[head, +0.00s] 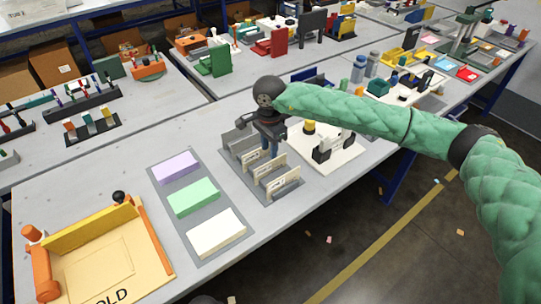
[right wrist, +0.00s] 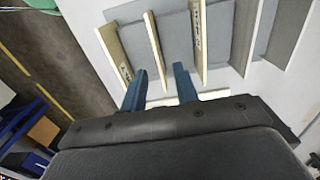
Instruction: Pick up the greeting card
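Several thin cream cards, which I take to be the greeting cards, stand upright on edge in a grey rack (head: 232,172). A front card (head: 283,186) shows dark print; I cannot tell which one the task means. My right gripper (head: 270,149) is over the rack, pointing down, with its blue fingers among the cards. In the right wrist view its fingers (right wrist: 161,70) are apart, and one cream card (right wrist: 154,42) shows edge-on between them. I see no clear contact with either finger. My left gripper is not in view.
Left of the rack, a grey mat (head: 161,197) holds a purple block (head: 177,167), a green block (head: 193,196) and a cream block (head: 216,233). A yellow folding station (head: 150,262) is at the front left. A white plotter base (head: 345,157) stands close right of the rack.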

